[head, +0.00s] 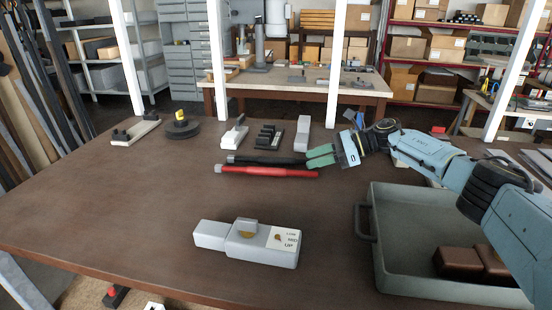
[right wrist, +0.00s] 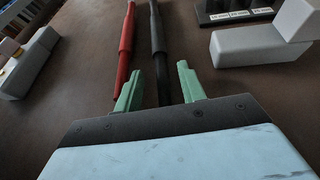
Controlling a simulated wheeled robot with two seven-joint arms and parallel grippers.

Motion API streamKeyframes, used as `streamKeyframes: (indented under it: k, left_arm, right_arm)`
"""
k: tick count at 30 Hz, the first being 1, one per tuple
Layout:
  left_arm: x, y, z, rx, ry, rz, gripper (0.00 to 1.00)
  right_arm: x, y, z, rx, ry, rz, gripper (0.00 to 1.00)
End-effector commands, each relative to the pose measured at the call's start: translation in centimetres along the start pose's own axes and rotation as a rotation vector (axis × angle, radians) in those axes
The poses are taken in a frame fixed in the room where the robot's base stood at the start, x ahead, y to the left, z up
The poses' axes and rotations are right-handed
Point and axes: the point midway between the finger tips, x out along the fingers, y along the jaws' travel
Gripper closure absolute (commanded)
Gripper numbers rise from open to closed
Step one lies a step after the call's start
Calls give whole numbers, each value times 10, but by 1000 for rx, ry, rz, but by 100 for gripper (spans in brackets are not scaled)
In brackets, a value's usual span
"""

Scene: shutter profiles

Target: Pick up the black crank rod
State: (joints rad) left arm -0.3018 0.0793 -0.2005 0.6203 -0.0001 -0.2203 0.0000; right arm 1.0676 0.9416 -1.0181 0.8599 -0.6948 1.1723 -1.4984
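The black crank rod (head: 268,160) lies on the brown table, just behind and alongside a red rod (head: 268,171). My right gripper (head: 320,155) comes in from the right at the rods' right end, with green fingers spread. In the right wrist view, the black rod (right wrist: 158,45) runs into the gap between the two open fingertips (right wrist: 158,88), and the red rod (right wrist: 126,50) lies just left, by the left finger. The fingers do not grip the rod; their exact height above the table is unclear. My left gripper is not in view.
A grey box with a dial (head: 262,262) sits in front of the rods. A grey tray (head: 372,245) with brown blocks stands at right, under my right arm. Behind the rods are a black slotted rack (head: 269,136), a light block (head: 302,133) and a round black piece (head: 182,129).

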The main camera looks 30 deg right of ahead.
Motion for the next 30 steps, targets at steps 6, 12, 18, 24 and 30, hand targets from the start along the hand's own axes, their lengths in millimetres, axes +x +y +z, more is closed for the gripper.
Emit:
streamKeyframes:
  k: [6, 12, 18, 24, 30]
  left_arm:
    - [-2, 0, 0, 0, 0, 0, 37]
    - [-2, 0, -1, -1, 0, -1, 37]
    - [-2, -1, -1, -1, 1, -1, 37]
    - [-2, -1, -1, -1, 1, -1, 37]
    - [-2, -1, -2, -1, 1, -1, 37]
  right_arm:
    - [16, -1, 0, 0, -1, -2, 60]
    - [15, -1, 0, 0, -1, -2, 64]
    - [15, -1, 0, 0, -1, -2, 90]
    - [15, -1, 1, 0, -2, -2, 100]
    - [14, -1, 2, 0, -2, -3, 100]
